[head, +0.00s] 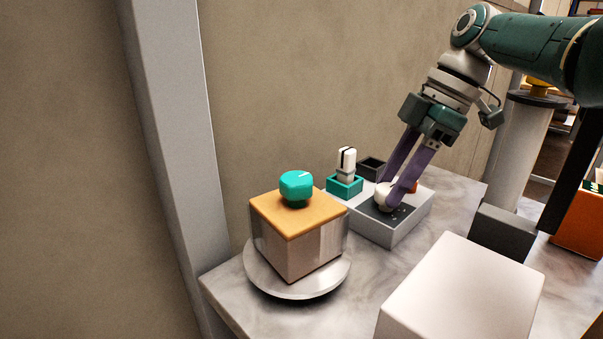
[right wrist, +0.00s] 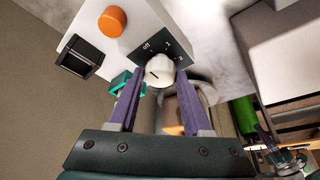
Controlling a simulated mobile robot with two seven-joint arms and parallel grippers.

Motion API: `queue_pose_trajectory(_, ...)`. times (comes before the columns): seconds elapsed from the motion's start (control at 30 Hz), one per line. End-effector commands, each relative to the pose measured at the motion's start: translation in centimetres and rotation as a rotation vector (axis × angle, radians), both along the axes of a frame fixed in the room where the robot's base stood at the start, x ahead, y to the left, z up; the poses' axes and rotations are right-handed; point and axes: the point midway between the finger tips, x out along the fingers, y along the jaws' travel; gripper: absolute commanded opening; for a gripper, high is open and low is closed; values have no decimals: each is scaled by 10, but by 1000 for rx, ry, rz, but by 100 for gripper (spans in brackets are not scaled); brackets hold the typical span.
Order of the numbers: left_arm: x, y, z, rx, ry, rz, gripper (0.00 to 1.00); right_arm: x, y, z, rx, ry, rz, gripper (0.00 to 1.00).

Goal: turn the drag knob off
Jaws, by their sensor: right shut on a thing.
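The drag knob (right wrist: 157,77) is a round white dial on a black panel (right wrist: 176,47) marked "off", with numbers beside it. The panel is on top of a light grey control box (head: 395,229), seen at the middle right in the head view. My right gripper (head: 392,195) reaches down from the upper right. Its purple fingers are shut on the white knob (head: 381,195), one on each side. A dark line shows on the knob's face in the right wrist view; its exact setting is hard to read.
A pale block (head: 465,285) is in front.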

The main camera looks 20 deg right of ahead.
Motion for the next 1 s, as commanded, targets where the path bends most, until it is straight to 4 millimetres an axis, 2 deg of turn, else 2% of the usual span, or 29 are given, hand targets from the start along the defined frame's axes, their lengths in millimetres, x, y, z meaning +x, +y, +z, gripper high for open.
queue_pose_trajectory(0.4, 0, 2, -1, 9, 0, -6, 0, 0, 0, 0, -2, 0, 10, 0)
queue_pose_trajectory(0.43, 0, 3, -1, 9, 0, -6, 0, 0, 0, 0, -2, 0, 10, 50)
queue_pose_trajectory(0.7, 0, 2, -1, 9, 0, -6, 0, 0, 0, 0, -1, 0, 9, 80)
queue_pose_trajectory(1.0, 0, 2, 1, 7, 0, -4, 0, 0, -1, 4, -1, 0, 7, 80)
